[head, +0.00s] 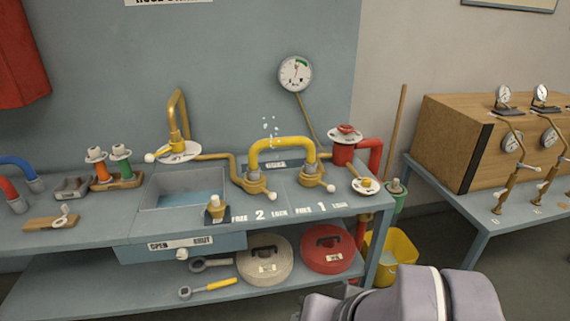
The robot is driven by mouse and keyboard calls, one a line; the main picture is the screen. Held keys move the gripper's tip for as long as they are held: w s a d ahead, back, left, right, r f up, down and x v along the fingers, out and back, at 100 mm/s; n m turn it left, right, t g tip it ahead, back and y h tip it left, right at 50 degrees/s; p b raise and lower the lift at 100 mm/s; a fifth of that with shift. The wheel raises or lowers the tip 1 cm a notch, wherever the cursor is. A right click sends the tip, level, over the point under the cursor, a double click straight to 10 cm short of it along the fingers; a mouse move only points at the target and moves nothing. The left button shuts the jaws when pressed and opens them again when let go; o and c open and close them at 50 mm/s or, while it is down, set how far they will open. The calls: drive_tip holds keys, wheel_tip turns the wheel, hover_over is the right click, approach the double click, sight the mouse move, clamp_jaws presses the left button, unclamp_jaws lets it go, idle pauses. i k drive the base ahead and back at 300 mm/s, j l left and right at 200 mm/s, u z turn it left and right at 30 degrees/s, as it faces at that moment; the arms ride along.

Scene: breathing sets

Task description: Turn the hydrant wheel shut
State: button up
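The red hydrant (343,154) stands at the back right corner of the grey bench in the head view. Its small wheel (345,133), red with a pale part, lies on top. A red pipe (375,157) bends from its right side down past the bench. I cannot tell from this view how far the wheel is turned. Part of my grey arm shows at the bottom right, well in front of and below the hydrant. My gripper is not in view.
A yellow hose bend (282,145) with two couplings stands left of the hydrant. A round dial plate (366,186) sits in front of it. A gauge (295,74) hangs behind. A wooden pole (396,137) leans at the right. A yellow bucket (394,256) stands on the floor.

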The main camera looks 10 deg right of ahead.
sight(346, 127)
drive_tip(key=i+l, duration=0.35)
drive_tip(key=l, duration=0.2)
drive_tip(key=i+l, duration=0.35)
drive_tip(key=l, duration=0.15)
drive_tip(key=i+l, duration=0.35)
drive_tip(key=l, duration=0.2)
